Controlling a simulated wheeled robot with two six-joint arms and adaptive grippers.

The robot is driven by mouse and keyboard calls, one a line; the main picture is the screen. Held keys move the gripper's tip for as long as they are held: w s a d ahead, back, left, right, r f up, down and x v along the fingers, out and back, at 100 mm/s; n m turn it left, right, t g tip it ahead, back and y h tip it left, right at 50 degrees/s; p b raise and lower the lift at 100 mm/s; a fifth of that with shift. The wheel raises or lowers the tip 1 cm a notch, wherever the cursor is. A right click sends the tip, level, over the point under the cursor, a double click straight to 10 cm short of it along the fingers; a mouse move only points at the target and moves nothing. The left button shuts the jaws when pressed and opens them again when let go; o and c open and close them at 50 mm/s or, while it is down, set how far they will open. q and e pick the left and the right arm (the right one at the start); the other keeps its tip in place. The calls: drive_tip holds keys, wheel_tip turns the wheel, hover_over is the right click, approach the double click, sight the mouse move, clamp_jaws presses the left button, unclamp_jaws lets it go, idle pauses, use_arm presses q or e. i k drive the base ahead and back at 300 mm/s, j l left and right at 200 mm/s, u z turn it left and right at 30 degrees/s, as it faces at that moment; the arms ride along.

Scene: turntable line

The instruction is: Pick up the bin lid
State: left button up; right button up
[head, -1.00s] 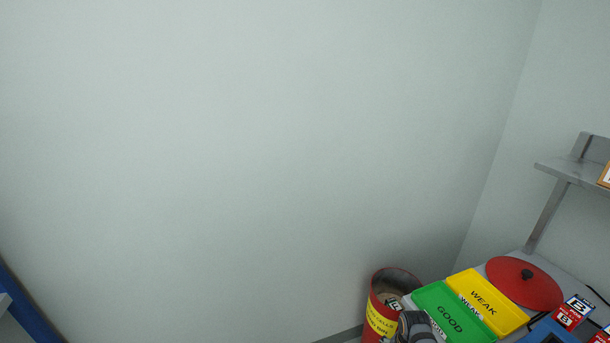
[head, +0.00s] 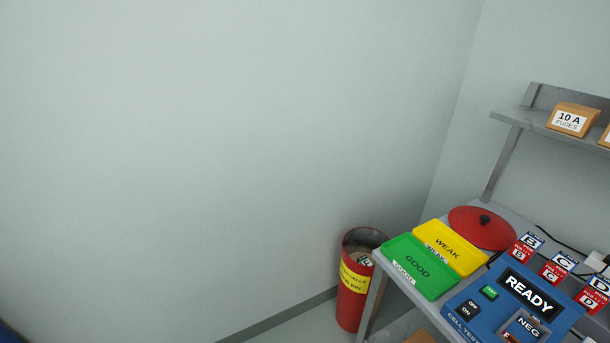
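The bin lid (head: 480,229) is a round red disc with a black knob. It lies on the grey bench at the right in the head view, behind the yellow WEAK tray (head: 462,258). The red bin (head: 351,306) with a yellow label stands open on the floor at the left of the bench, with some items inside it. Neither of my grippers shows in the head view now.
A green GOOD tray (head: 419,268) sits at the bench's left edge. A blue cell tester (head: 478,311) reading READY stands in front, with red and blue lettered signs (head: 553,270) behind it. A shelf (head: 529,120) with a fuse box (head: 572,120) hangs above.

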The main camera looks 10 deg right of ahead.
sight(482, 227)
drive_tip(key=z, duration=1.6)
